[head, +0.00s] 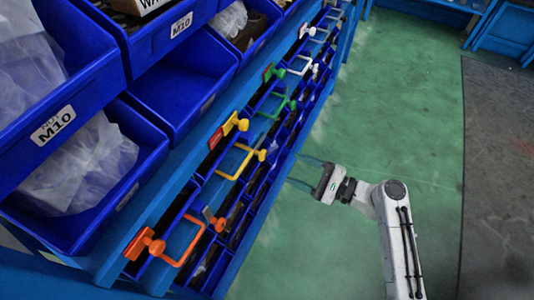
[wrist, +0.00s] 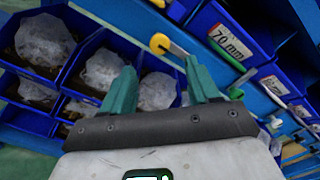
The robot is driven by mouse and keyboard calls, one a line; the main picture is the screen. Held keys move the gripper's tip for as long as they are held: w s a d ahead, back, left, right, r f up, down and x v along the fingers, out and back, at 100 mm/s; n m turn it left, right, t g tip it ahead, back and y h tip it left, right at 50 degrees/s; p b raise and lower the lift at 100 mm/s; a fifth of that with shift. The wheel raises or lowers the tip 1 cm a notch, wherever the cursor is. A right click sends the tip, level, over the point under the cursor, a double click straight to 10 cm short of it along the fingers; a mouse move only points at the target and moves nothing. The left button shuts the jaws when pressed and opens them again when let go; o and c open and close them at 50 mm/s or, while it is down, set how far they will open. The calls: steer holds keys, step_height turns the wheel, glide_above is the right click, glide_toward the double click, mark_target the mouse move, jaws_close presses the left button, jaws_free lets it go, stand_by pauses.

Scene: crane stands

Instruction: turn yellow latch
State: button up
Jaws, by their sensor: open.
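The yellow latch (head: 243,125) is a round knob on a bracket with red on it, on the blue rack in the head view. A yellow loop handle (head: 235,160) and a second yellow knob (head: 261,155) are just below it. My gripper (head: 296,169) is open and empty, right of the yellow parts and apart from them, its fingers pointing at the rack. In the wrist view one yellow knob (wrist: 159,43) with a thin lever shows beyond the gap between my teal fingertips (wrist: 160,68). I cannot tell which of the two knobs it is.
Orange (head: 157,247), green (head: 292,104) and white (head: 308,31) latches line the same rack. Blue bins (head: 88,60) with bagged parts hang at the left.

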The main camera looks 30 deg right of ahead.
mark_target(265, 157)
steer(key=p+x, duration=0.1)
steer(key=x, duration=0.8)
steer(key=c, duration=1)
